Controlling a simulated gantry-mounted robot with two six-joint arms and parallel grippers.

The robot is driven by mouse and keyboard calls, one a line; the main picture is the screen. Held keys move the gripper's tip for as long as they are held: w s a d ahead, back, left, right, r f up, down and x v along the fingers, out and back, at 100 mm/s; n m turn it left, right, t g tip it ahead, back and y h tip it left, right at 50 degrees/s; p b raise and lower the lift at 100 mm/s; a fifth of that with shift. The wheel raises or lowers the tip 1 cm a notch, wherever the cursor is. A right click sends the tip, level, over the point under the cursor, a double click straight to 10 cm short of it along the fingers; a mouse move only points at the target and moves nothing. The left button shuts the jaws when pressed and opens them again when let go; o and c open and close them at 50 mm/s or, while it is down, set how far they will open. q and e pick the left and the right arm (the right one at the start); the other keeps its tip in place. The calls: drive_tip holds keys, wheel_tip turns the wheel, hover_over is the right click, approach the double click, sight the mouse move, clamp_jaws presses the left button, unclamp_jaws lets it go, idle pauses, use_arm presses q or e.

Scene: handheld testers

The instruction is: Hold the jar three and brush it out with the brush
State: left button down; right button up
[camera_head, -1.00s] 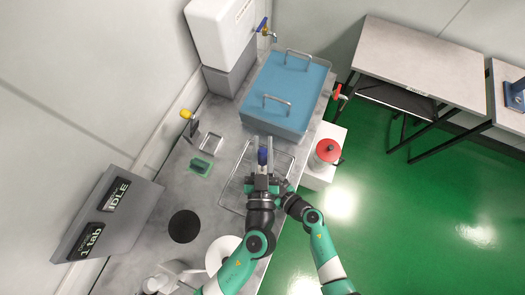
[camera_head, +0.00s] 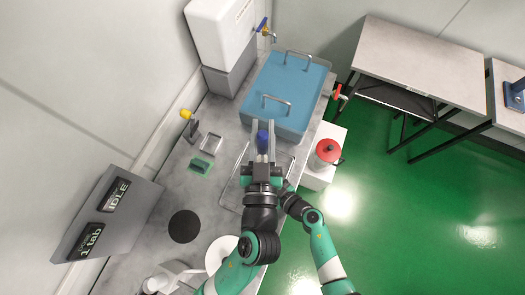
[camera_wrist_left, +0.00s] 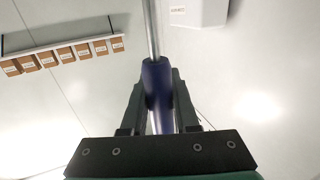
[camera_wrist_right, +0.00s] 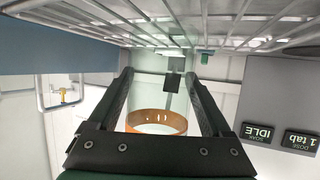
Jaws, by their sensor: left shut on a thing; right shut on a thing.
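My left gripper (camera_head: 262,160) is shut on the blue handle of the brush (camera_head: 262,137), above the wire rack. In the left wrist view the blue handle (camera_wrist_left: 157,90) stands between the fingers, with a thin metal rod running up out of frame. The bristles cannot be made out. My right gripper (camera_wrist_right: 160,85) is shut on a clear jar (camera_wrist_right: 148,90) with an orange band at one end. In the head view the jar and right fingers are hidden behind the left gripper. I cannot tell whether any of the brush is inside the jar.
The wire rack (camera_head: 229,192) lies on the grey bench under my grippers. A blue-lidded basin (camera_head: 290,85) is behind it. A red-lidded pot (camera_head: 327,152) stands on a white block at the right. A black disc (camera_head: 184,226) and a green tray (camera_head: 200,166) are at the left.

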idle(0.4)
drive_tip(key=o, duration=1.4)
drive_tip(key=shift+d, duration=0.1)
drive_tip(key=v, duration=1.2)
